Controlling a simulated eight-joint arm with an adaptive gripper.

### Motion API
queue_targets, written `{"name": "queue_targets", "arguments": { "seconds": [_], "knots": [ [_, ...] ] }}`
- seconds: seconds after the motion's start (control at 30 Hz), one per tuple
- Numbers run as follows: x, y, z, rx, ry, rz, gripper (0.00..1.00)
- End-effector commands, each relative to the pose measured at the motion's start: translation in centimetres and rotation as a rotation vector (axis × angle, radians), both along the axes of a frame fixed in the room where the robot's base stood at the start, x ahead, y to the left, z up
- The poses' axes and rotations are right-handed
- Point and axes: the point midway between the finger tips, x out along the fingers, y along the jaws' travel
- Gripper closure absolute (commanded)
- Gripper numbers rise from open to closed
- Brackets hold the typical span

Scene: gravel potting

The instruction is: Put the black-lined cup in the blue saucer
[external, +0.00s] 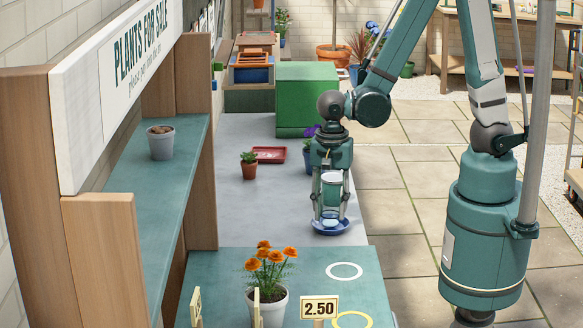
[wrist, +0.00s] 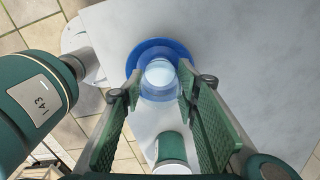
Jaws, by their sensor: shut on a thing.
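The blue saucer (external: 316,228) lies near the right edge of the grey surface. It also shows in the wrist view (wrist: 137,54), directly below my fingertips. A pale, see-through cup (wrist: 160,75) is between my fingertips, inside the saucer's outline. In the external view the cup (external: 330,217) is low, at the saucer; I cannot tell whether it touches the bottom. No black line can be made out on it. My gripper (external: 330,212) points straight down and is shut on the cup. A green and white cylinder (wrist: 172,150) shows between my fingers, higher up.
A red tray (external: 269,155), a small plant in a terracotta pot (external: 249,168) and a purple-flowered plant in a blue pot (external: 310,153) stand behind. Orange flowers in a white pot (external: 267,303) stand on the teal table in front. The grey surface left of the saucer is clear.

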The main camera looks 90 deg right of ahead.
Motion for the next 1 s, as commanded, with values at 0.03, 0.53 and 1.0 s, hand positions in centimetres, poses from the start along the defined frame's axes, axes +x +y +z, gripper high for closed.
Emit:
{"name": "queue_targets", "arguments": {
  "seconds": [0.03,0.53,1.0],
  "knots": [
    [0.04,0.0,-0.37,0.0,0.0,0.0,0.81],
    [0.01,0.0,-0.9,0.0,0.0,0.0,0.81],
    [0.0,0.0,-0.97,0.0,0.0,0.0,0.54]
  ]
}}
